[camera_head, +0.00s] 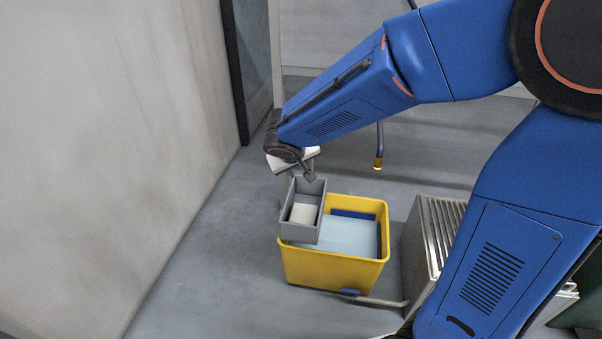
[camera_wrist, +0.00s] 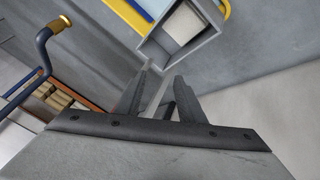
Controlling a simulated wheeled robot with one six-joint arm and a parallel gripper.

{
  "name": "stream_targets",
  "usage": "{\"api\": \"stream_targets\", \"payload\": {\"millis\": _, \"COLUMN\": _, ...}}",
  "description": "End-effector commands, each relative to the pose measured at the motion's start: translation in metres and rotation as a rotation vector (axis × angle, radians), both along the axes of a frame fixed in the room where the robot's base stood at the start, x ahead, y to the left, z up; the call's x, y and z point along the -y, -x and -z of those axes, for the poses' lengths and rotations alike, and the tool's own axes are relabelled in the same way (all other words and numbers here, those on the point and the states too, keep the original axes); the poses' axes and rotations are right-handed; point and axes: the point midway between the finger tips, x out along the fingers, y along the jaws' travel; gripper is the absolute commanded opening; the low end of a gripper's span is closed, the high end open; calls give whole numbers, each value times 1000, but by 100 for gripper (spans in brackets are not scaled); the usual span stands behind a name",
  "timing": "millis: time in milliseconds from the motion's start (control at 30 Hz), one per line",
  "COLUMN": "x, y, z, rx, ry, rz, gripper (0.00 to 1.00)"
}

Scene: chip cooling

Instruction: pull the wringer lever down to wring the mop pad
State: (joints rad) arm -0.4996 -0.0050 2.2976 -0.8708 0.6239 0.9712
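A grey box-shaped wringer (camera_head: 311,232) sits on the left rim of a yellow bucket (camera_head: 330,269), with the pale mop pad (camera_head: 304,213) inside it. The wringer also shows at the top of the wrist view (camera_wrist: 203,45), with the pad (camera_wrist: 186,24) in it. My gripper (camera_head: 308,176) is just above the wringer's back end. In the wrist view its fingers (camera_wrist: 163,76) stand apart, pointing towards the wringer. A thin dark grey piece shows between the fingers; I cannot tell whether it is the lever. No lever shows clearly elsewhere on the wringer.
Pale blue water (camera_head: 338,238) fills the bucket. A blue pipe with a brass-coloured end (camera_wrist: 46,42) is at the left in the wrist view. A ribbed metal unit (camera_head: 424,245) stands right of the bucket. A wall (camera_head: 100,150) runs along the left; floor between is clear.

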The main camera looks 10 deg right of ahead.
Motion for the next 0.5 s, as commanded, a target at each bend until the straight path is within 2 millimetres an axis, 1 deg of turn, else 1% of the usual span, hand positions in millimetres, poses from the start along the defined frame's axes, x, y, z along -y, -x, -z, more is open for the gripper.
{"api": "stream_targets", "payload": {"millis": 33, "x": -3, "y": 5, "z": -9, "rx": 3, "ry": -2, "rz": -2, "gripper": 36}}
{"api": "stream_targets", "payload": {"millis": 300, "x": -15, "y": 33, "z": -52, "rx": 1, "ry": -2, "rz": -2, "gripper": 36}}
{"api": "stream_targets", "payload": {"millis": 500, "x": -20, "y": 49, "z": -74, "rx": 0, "ry": 0, "rz": -2, "gripper": 36}}
